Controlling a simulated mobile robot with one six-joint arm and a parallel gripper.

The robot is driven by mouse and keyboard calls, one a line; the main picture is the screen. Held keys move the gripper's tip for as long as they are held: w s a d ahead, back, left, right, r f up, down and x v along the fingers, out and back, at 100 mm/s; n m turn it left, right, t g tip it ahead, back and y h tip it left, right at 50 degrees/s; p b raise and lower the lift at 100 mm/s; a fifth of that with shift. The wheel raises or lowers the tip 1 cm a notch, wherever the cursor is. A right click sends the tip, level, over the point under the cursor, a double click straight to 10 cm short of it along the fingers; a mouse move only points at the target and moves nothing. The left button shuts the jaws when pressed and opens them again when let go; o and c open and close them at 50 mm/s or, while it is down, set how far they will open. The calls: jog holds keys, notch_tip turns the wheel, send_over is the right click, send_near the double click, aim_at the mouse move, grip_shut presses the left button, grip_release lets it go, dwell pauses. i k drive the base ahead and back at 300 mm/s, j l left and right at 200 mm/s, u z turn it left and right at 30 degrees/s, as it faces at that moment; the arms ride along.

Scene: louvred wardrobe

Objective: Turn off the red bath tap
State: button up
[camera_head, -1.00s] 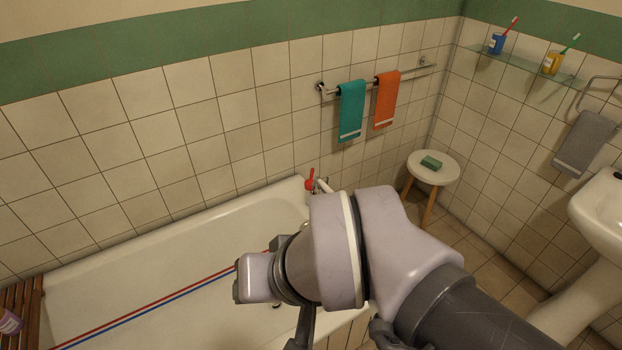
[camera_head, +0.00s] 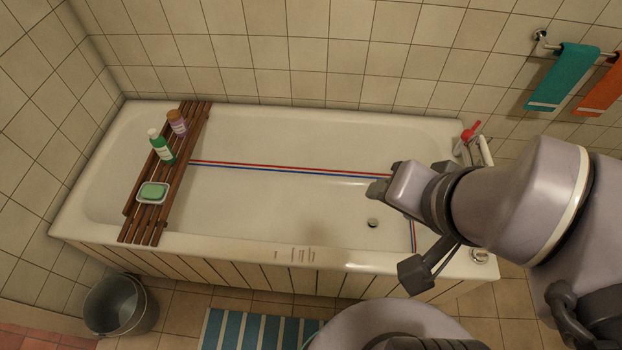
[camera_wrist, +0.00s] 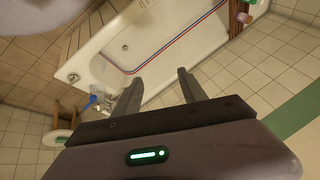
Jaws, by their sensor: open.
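The red tap handle (camera_head: 470,131) stands on the right end of the white bath (camera_head: 290,125), beside a pale spout or handset (camera_head: 486,151). My arm is just right of and below it in the head view. A blue tap handle (camera_wrist: 91,102) shows in the wrist view, left of my gripper (camera_wrist: 160,76). The red handle cannot be made out in the wrist view and may be behind a finger. My gripper is open, with nothing between its fingers, and points toward the bath.
A wooden rack (camera_head: 136,222) with bottles and a soap dish (camera_head: 153,193) crosses the bath's left end. A bucket (camera_head: 121,304) and striped mat (camera_head: 262,329) lie in front. Teal (camera_head: 563,77) and orange (camera_head: 602,93) towels hang right. The bath's middle is clear.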

aim_at(466, 133)
jog(key=l, duration=0.6)
jog(key=k+l, duration=0.15)
jog(key=l, duration=1)
jog(key=k+l, duration=0.1)
jog(key=l, duration=0.5)
jog(key=i+l, duration=0.7)
jog(key=i, duration=0.15)
jog(key=i+l+u, duration=0.1)
jog(key=i+l, duration=0.55)
jog(key=i, duration=0.25)
